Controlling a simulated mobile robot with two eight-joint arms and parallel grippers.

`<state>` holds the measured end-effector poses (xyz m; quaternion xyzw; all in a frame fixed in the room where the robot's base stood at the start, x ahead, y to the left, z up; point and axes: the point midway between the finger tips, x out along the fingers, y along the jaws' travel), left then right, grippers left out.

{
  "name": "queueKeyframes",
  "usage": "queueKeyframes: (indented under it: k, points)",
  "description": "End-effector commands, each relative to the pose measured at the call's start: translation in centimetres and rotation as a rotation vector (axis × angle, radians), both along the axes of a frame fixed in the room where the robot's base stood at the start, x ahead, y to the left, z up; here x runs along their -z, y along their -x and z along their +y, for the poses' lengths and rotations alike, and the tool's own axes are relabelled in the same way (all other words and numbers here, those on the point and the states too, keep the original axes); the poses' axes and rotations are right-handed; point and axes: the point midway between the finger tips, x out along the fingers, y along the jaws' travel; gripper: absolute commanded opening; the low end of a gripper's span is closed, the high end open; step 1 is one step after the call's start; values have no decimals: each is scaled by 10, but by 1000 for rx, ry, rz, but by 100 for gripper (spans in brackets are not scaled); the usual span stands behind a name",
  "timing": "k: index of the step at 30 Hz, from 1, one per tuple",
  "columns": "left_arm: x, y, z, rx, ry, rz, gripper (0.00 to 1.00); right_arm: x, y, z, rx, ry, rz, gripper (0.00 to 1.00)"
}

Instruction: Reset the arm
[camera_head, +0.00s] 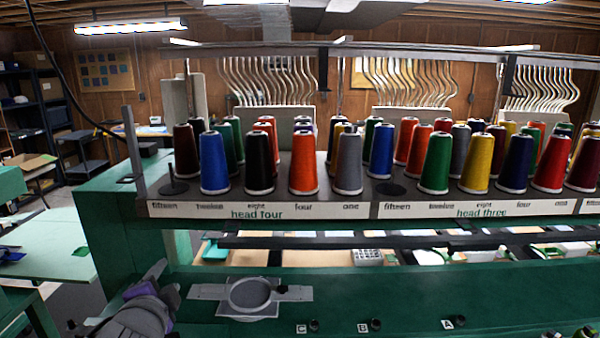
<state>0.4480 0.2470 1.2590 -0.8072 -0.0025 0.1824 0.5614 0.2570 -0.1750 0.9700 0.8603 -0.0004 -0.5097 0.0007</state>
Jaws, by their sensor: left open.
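My left gripper (165,285) is at the lower left, low over the green machine table. It is open, with nothing seen between its fingers. A purple patch shows beside it; I cannot tell what it is. It is just left of a grey hoop frame (250,295) on the table and well below the thread rack. My right gripper is out of view.
A rack (360,209) labelled head four and head three holds several coloured thread cones, including a blue one (214,165) and an orange one (303,165). A bare peg (173,183) stands at its left end. Knobs (376,324) marked A, B and C line the front.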

Motion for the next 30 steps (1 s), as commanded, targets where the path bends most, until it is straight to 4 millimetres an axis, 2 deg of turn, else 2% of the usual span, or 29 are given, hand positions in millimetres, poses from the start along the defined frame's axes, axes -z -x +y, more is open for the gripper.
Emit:
queueKeyframes:
  k: [1, 6, 9, 12, 15, 18, 30]
  points:
    - [37, 16, -1, -63, 132, 50, 53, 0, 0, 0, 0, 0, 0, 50]
    - [151, 78, -14, -284, 548, 231, 53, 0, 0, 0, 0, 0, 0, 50]
    - [207, 116, -31, -401, 746, 339, 53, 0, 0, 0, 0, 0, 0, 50]
    - [248, 150, -47, -497, 893, 433, 53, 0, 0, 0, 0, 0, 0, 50]
    - [275, 175, -60, -565, 987, 501, 53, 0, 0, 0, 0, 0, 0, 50]
    - [287, 188, -67, -601, 1034, 539, 53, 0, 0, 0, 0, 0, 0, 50]
    - [290, 191, -69, -613, 1047, 550, 53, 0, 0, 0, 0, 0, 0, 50]
